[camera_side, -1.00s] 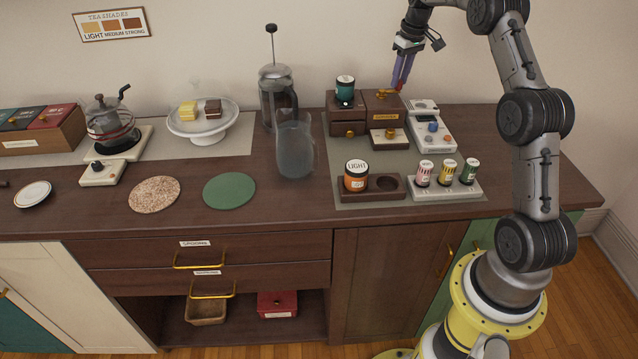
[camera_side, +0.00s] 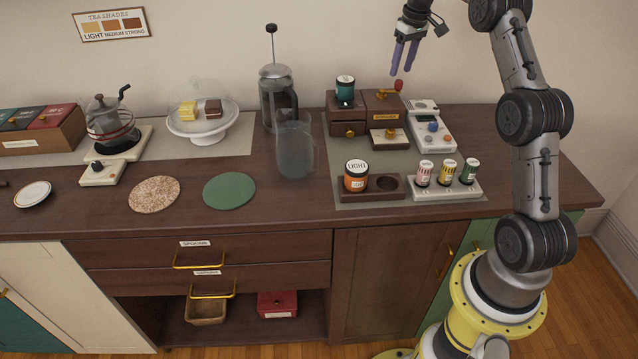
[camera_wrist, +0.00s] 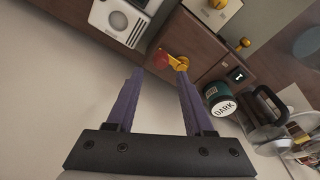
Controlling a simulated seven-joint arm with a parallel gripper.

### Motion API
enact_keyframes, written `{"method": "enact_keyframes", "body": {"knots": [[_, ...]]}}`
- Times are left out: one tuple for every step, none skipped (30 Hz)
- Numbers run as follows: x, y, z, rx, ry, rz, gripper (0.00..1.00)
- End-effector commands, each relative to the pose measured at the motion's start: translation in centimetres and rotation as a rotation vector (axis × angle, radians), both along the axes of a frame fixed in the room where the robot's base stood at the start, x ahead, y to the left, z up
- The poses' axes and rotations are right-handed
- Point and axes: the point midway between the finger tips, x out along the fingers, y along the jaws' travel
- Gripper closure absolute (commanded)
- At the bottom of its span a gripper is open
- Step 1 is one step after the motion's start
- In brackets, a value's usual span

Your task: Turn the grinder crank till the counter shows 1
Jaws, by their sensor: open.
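The grinder (camera_side: 382,108) is a brown wooden box at the back right of the counter top. Its crank (camera_side: 391,92) is gold with a red knob, which points up and right in the side view. In the wrist view the crank (camera_wrist: 174,61) shows just beyond the fingertips. A small dark panel (camera_wrist: 238,76) beside the dark-labelled jar bears a pale upright mark that looks like a 1. My gripper (camera_side: 400,72) is open and empty, above the crank and apart from it. Its purple fingers also show in the wrist view (camera_wrist: 160,75).
A LIGHT jar (camera_side: 356,176) and several small canisters (camera_side: 447,172) are in front. A French press (camera_side: 277,95) and glass jug (camera_side: 295,150) stand left.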

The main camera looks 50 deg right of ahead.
Motion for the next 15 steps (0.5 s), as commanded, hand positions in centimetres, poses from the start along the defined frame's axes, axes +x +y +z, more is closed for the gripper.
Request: {"method": "enact_keyframes", "body": {"knots": [[0.0,0.0,0.4,-0.001,-0.002,0.000,0.47],[0.0,0.0,0.6,-0.001,-0.002,0.000,0.47],[0.0,0.0,0.9,-0.001,-0.001,0.000,0.47],[0.0,0.0,1.1,-0.001,-0.001,0.000,0.47],[0.0,0.0,1.3,-0.001,-0.002,0.000,0.47],[0.0,0.0,1.6,-0.001,-0.001,0.000,0.47],[0.0,0.0,1.8,-0.001,-0.001,0.000,0.47],[0.0,0.0,2.1,-0.001,-0.002,0.000,0.47],[0.0,0.0,2.4,-0.003,-0.002,0.000,0.47],[0.0,0.0,2.6,-0.001,-0.002,0.000,0.47],[0.0,0.0,2.8,-0.001,-0.001,0.000,0.47],[0.0,0.0,3.0,-0.001,-0.001,0.000,0.47],[0.0,0.0,3.1,-0.001,-0.001,0.000,0.47],[0.0,0.0,3.2,-0.001,-0.001,0.000,0.47],[0.0,0.0,3.3,-0.001,-0.001,0.000,0.47]]}}
